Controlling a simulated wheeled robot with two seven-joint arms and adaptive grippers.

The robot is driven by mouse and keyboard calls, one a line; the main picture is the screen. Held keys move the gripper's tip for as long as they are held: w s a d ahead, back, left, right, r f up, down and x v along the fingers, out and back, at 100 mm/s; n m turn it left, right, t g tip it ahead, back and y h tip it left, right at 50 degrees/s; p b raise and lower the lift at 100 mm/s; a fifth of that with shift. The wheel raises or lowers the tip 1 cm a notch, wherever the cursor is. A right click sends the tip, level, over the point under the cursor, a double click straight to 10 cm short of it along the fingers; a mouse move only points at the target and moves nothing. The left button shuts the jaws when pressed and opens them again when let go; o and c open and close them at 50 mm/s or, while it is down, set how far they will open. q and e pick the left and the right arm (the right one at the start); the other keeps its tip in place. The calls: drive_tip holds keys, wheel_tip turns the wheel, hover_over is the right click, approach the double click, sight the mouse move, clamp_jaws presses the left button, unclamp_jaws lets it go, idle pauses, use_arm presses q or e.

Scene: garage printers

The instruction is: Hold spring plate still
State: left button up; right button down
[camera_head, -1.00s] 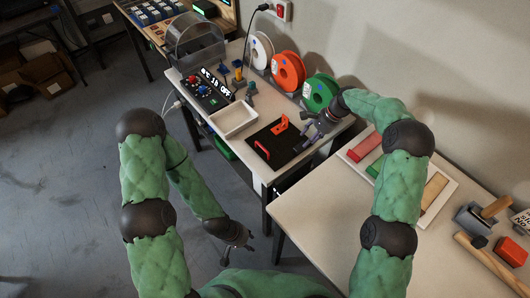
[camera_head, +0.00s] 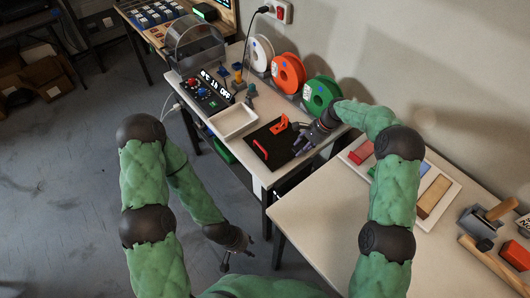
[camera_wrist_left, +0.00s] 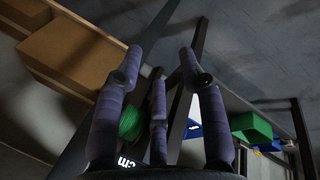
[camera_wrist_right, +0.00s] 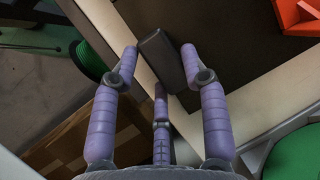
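The spring plate is a black sheet (camera_head: 277,152) lying flat on the small table; it also shows as a dark surface in the right wrist view (camera_wrist_right: 235,50). A red-orange handle-like part (camera_head: 261,149) and an orange bracket-like part (camera_head: 280,124) are on it. My right gripper (camera_head: 299,146) is at the plate's right edge. In the right wrist view its fingers (camera_wrist_right: 159,52) are open, on either side of a dark tab (camera_wrist_right: 160,58) at the plate's edge; contact is unclear. My left gripper (camera_head: 246,249) hangs low beside the table, open and empty in the left wrist view (camera_wrist_left: 160,60).
A white tray (camera_head: 216,130) is left of the plate, beside a control box with a lit display (camera_head: 208,95). Green (camera_head: 309,98), orange (camera_head: 276,75) and white (camera_head: 254,56) spools stand behind. A second table (camera_head: 310,215) at right holds blocks and tools.

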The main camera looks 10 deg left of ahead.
use_arm(q)
drive_tip(key=shift+o, duration=0.3)
idle(0.4)
drive_tip(key=m+t+h, duration=0.4)
drive_tip(key=m+t, duration=0.4)
drive_tip(key=m, duration=2.3)
approach(260, 146)
drive_tip(key=x, duration=0.9)
drive_tip(key=shift+w, duration=0.15)
drive_tip(key=shift+w+d+f, duration=0.1)
drive_tip(key=shift+d+f, duration=0.1)
drive_tip(key=shift+f, duration=0.05)
